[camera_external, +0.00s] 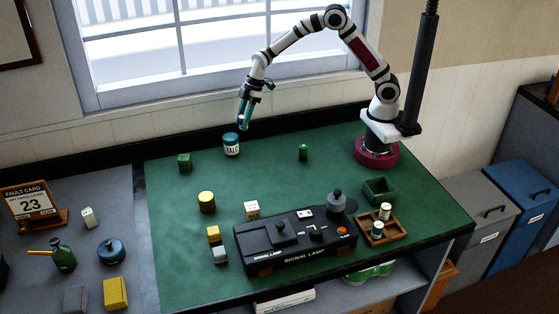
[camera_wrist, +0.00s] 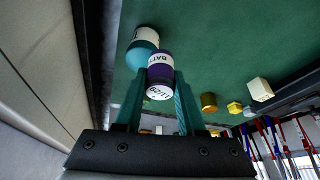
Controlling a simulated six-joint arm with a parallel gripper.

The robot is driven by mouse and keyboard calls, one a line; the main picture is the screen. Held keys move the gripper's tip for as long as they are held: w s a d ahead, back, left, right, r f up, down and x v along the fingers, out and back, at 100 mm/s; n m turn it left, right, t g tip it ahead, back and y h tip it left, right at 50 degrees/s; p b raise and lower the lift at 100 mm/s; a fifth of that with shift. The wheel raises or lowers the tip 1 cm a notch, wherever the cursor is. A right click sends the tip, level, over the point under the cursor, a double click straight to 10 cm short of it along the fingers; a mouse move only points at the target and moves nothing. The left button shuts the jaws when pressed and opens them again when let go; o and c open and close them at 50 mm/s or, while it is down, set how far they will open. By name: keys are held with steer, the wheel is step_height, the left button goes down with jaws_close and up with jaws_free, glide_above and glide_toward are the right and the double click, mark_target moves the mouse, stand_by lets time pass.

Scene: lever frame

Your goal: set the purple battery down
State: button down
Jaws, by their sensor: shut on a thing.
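In the external view the battery is small and dark at the fingertips, hard to make out. The talc tin also shows in the wrist view (camera_wrist: 140,50), partly behind the battery. I cannot tell the exact gap between battery and mat.
Behind my gripper runs the window wall. The green mat (camera_external: 270,175) has free room in the middle. A green block (camera_external: 184,163), a yellow cylinder (camera_external: 206,203) and a small green cylinder (camera_external: 303,152) stand on it. The signal lamp (camera_external: 300,255) and wooden tray (camera_external: 363,222) are in front.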

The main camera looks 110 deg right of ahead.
steer(key=s+a+n+y, duration=0.2)
steer(key=s+n, duration=0.2)
steer(key=s, duration=0.6)
steer(key=shift+n+g, duration=0.3)
steer(key=shift+g, duration=0.1)
steer(key=w+a+f, duration=0.4)
steer(key=a, duration=0.1)
steer(key=w+a+f, duration=0.2)
steer(key=shift+w+a+f, duration=0.15)
steer(key=shift+a, duration=0.25)
steer(key=shift+w+a+f, duration=0.1)
steer(key=shift+f, duration=1.05)
steer(key=shift+w+a+f, duration=0.1)
steer(key=shift+f, duration=1)
steer(key=c, duration=0.5)
jaws_free()
steer(key=shift+f, duration=0.1)
